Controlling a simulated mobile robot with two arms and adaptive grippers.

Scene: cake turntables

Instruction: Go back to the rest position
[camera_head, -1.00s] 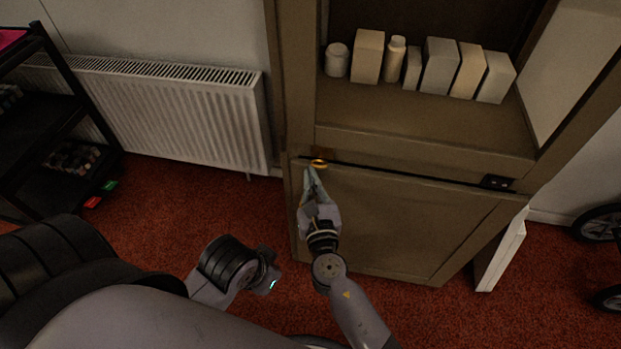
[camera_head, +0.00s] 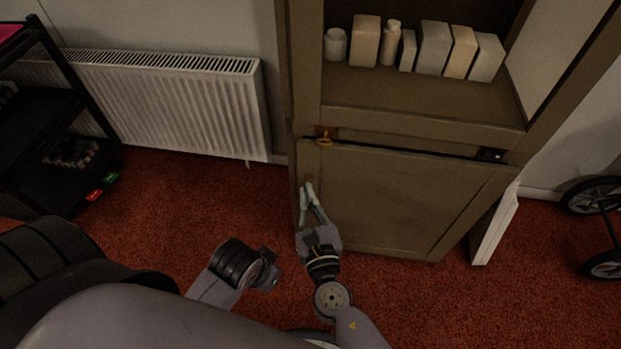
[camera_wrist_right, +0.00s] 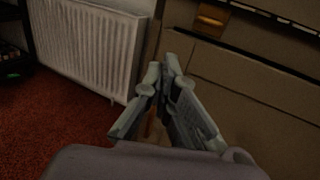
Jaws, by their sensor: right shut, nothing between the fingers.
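My right gripper (camera_head: 309,187) is in front of the left edge of the brown cabinet's lower door (camera_head: 400,200). It is empty and its fingers are shut. In the right wrist view the gripper (camera_wrist_right: 166,70) points toward the cabinet front with nothing between its fingers.
White boxes and bottles (camera_head: 432,48) stand on the cabinet's open shelf. A white radiator (camera_head: 165,105) is on the wall at left, with a black rack (camera_head: 40,130) beside it. A white panel (camera_head: 495,230) leans right of the cabinet, near a wheeled frame (camera_head: 595,200). Red carpet is clear between.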

